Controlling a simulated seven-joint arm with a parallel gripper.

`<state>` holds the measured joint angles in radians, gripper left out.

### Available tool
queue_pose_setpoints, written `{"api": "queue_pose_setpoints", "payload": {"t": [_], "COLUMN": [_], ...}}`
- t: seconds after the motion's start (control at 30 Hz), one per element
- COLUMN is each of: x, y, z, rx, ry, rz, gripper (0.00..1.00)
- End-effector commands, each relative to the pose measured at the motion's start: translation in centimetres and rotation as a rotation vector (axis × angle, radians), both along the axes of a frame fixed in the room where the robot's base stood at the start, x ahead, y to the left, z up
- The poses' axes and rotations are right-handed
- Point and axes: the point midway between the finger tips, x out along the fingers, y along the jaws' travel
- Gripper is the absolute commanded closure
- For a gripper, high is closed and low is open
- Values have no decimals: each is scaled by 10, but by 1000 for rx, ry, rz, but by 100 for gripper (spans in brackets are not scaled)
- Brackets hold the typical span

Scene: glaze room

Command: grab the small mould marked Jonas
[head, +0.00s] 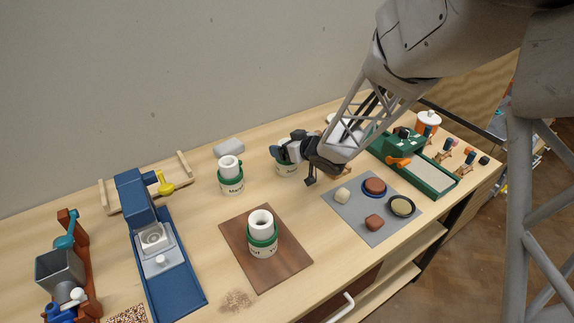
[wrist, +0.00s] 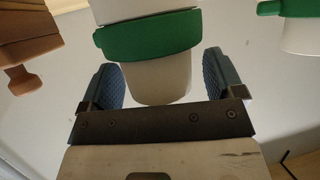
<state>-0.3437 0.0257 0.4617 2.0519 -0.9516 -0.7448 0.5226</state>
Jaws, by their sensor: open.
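Three white moulds with green bands stand on the table. One mould (head: 288,170) is at my gripper (head: 288,151), partly hidden by its fingers; its lettering is too small to read. In the wrist view this mould (wrist: 155,72) is between the two blue-grey fingers of my gripper (wrist: 163,80), which are open with a gap on each side. A second mould (head: 231,187) is to the left, its name looking like "Mavi". The third mould (head: 262,246) stands on a brown board (head: 284,272); its name is unclear. I cannot read "Jonas" on any of them.
A grey mat (head: 357,226) with several small pieces lies at right, near a green tray (head: 432,178). A blue machine (head: 172,268) stands left. A grey lump (head: 229,147) lies behind the moulds. Another green-banded object (wrist: 300,35) is at the wrist view's right edge.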

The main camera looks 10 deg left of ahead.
Motion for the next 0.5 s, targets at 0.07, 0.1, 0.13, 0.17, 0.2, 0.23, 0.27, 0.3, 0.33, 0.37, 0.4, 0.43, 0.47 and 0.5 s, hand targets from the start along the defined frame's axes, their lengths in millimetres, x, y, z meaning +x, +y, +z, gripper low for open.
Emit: {"api": "queue_pose_setpoints", "payload": {"t": [0.07, 0.1, 0.13, 0.17, 0.2, 0.23, 0.27, 0.3, 0.33, 0.37, 0.4, 0.43, 0.47, 0.5], "x": [0, 0, 0, 0, 0, 0, 0, 0, 0, 0, 0, 0, 0, 0], "y": [0, 0, 0, 0, 0, 0, 0, 0, 0, 0, 0, 0, 0, 0], "z": [0, 0, 0, 0, 0, 0, 0, 0, 0, 0, 0, 0, 0, 0], "rx": [0, 0, 0, 0, 0, 0, 0, 0, 0, 0, 0, 0, 0, 0], "ry": [0, 0, 0, 0, 0, 0, 0, 0, 0, 0, 0, 0, 0, 0], "rz": [0, 0, 0, 0, 0, 0, 0, 0, 0, 0, 0, 0, 0, 0], "gripper": [13, 13, 13, 13, 13, 13, 13, 13, 13, 13, 17, 22, 26, 33]}}
